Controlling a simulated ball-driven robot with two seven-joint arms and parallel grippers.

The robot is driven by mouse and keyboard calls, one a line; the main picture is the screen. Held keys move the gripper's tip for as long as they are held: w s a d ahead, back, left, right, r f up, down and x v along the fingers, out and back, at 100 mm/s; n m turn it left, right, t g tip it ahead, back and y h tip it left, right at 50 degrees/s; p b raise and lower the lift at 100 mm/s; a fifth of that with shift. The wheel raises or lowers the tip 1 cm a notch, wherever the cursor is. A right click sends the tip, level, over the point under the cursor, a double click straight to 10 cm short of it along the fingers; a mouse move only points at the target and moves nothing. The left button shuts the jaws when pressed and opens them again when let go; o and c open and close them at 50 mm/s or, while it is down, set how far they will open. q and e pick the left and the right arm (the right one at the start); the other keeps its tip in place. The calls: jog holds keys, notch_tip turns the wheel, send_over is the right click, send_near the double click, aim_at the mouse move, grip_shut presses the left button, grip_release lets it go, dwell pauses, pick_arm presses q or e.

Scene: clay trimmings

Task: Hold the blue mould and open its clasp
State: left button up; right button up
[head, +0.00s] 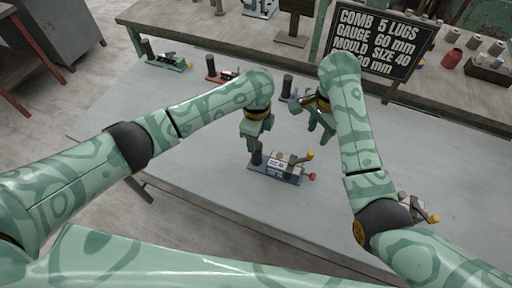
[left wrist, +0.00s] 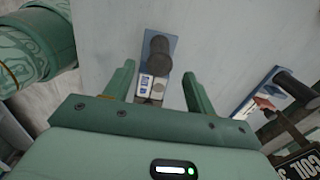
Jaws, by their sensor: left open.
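A blue mould (head: 262,168) stands on the grey table, with a black post at its left end, a pale labelled block, a yellow-tipped lever and a red knob at its right. My left gripper (head: 256,143) is just above and behind its black post. In the left wrist view my left gripper (left wrist: 160,88) is open, its two fingers apart. The blue base and post (left wrist: 157,58) show between and beyond the fingers, and nothing is gripped. My right gripper (head: 313,122) is above the table, right of and behind the mould, with its fingers apart and empty.
A second blue-based device (head: 287,98) is partly hidden behind my right gripper. A green one (head: 172,62) and a red one (head: 215,77) stand further back left. Another shows beside my right arm (head: 430,216). A black sign (head: 378,42) stands at the back.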

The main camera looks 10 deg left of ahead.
aim_at(277, 161)
pick_arm(q)
notch_tip(277, 161, down, 8)
jog(key=shift+r, duration=0.1)
grip_shut()
pick_arm(e)
jog(key=shift+o, duration=0.5)
